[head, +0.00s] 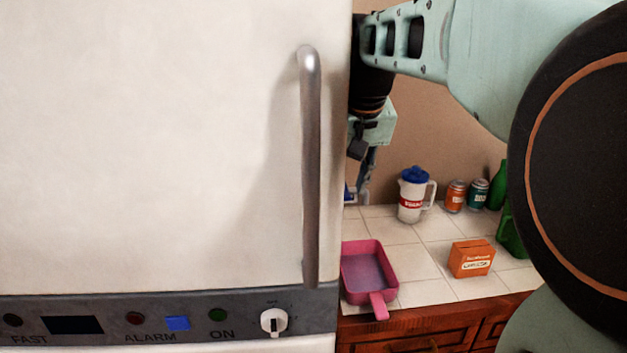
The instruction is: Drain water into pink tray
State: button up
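The pink tray (368,270) lies on the white tiled counter, just right of the white fridge, with its handle toward the front edge. Its inside looks bluish-purple; I cannot tell whether it holds water. My gripper (362,182) points down above the counter behind the tray, partly hidden by the fridge's edge. I cannot tell whether its fingers are open or shut. A small blue and white thing (349,194) shows beside the fingertips, mostly hidden; I cannot tell whether it is held.
The fridge (150,150) with its metal handle (311,170) fills the left. A blue-lidded pitcher (412,198), an orange can (455,197), a teal can (478,194) and a green bottle (497,190) stand at the back. An orange box (471,258) sits right of the tray.

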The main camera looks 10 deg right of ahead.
jog(key=shift+x, duration=0.75)
jog(key=shift+r, duration=0.1)
grip_shut()
